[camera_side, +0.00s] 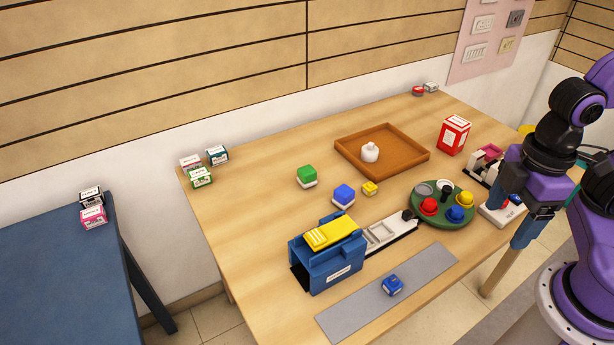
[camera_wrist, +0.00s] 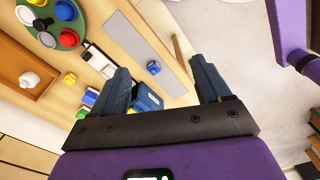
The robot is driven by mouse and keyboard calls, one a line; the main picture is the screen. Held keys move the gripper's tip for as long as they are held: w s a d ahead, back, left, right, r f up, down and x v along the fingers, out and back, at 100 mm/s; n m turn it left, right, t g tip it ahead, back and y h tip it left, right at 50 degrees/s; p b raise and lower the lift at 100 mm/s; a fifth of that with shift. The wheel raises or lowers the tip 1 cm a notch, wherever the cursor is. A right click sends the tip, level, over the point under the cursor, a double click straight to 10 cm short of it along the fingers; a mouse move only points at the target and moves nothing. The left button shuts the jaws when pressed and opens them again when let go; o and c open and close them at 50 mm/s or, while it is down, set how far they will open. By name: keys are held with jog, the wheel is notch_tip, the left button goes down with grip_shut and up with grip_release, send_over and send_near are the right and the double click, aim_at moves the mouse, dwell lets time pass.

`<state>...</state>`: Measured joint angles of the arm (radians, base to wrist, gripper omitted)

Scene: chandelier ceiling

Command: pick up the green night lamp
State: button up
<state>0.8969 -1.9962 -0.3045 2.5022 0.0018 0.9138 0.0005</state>
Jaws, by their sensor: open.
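The green night lamp (camera_side: 307,174) is a small rounded green block on a white base. It stands on the wooden table left of the middle, beside the blue lamp (camera_side: 343,194). In the wrist view a bit of green (camera_wrist: 83,112) shows at the lower left, partly hidden by my gripper. My gripper (camera_side: 511,212) is at the right side of the table, far from the green lamp. Its two fingers are apart and empty. In the wrist view my gripper (camera_wrist: 161,70) also shows spread fingers with nothing held between them.
A blue box with a yellow top (camera_side: 332,251) stands in front of the lamps. A small yellow block (camera_side: 370,188), a wooden tray (camera_side: 411,171) and a round green tray (camera_side: 419,210) lie to the right. Small boxes (camera_side: 202,177) stand at the left corner.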

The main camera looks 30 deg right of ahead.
jog(key=w+a+f+m+t+y, duration=0.2)
jog(key=w+a+f+m, duration=0.1)
jog(key=w+a, duration=0.5)
jog(key=w+a+f+m+t+y, duration=0.2)
jog(key=w+a+f+m, duration=0.1)
jog(key=w+a, duration=0.55)
jog(key=w+d+f+m+t+h, duration=0.25)
jog(key=w+d+t, duration=0.2)
jog(key=w, duration=0.65)
jog(key=w+d+f+m+t+h, duration=0.25)
jog(key=w+d+m+t, duration=0.2)
jog(key=w, duration=0.55)
send_near(311, 174)
jog(key=shift+w+d+f, duration=0.2)
jog(key=shift+w, duration=0.25)
jog(key=shift+w+f, duration=0.15)
jog(key=shift+f, duration=0.15)
jog(key=shift+x, duration=3.6)
jog(key=shift+w+a+r, duration=0.1)
jog(key=shift+r, duration=0.1)
